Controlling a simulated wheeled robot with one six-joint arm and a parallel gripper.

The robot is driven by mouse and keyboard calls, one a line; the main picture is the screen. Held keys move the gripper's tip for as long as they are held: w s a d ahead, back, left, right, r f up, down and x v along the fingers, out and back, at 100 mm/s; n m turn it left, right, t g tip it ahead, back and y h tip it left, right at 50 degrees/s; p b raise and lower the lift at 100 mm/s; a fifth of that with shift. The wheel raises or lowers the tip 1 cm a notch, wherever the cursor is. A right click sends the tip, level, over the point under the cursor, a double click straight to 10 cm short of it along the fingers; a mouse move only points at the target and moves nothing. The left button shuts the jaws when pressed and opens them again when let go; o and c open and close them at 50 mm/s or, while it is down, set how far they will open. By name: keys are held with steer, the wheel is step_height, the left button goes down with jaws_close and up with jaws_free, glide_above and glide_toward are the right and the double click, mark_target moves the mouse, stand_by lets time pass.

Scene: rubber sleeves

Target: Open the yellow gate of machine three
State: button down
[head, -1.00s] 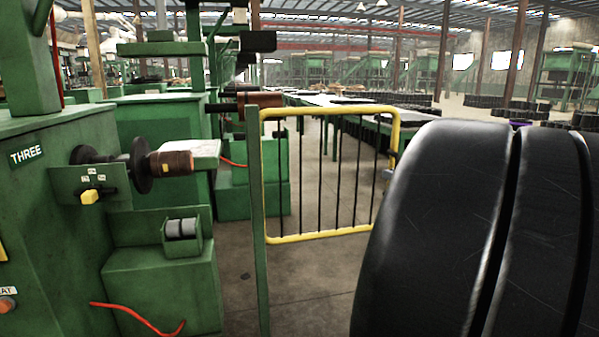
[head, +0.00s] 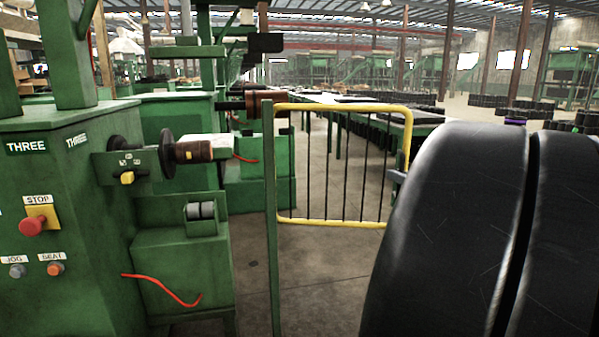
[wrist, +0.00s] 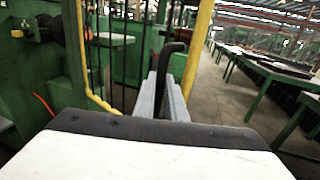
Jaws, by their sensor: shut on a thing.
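The yellow gate (head: 340,108) has a yellow tube frame with black upright bars and stands beside a green post (head: 271,230), to the right of machine three (head: 70,190). Its lower right corner is hidden behind my black arm. In the wrist view the gate's yellow edge (wrist: 196,60) rises close beside my gripper. My gripper (wrist: 166,95) has two grey fingers, shut on a dark curved handle (wrist: 173,58) at the gate's edge. In the head view only a small part of my gripper (head: 398,177) shows, at the gate's right edge.
Machine three carries a red stop button (head: 32,226) and a spindle (head: 190,150) reaching toward the gate. A red hose (head: 165,290) hangs low on it. Long tables (head: 400,116) stand beyond the gate. Bare concrete floor (head: 320,280) shows below the gate.

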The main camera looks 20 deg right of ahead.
steer(key=c, duration=1.8)
jaws_free()
steer(key=shift+a, duration=0.15)
steer(key=shift+w, duration=0.1)
steer(key=shift+s+d, duration=0.35)
steer(key=shift+s, duration=2.55)
steer(key=shift+s+d, duration=0.3)
steer(key=shift+s, duration=2.55)
steer(key=shift+s+d, duration=0.35)
steer(key=shift+s, duration=2.55)
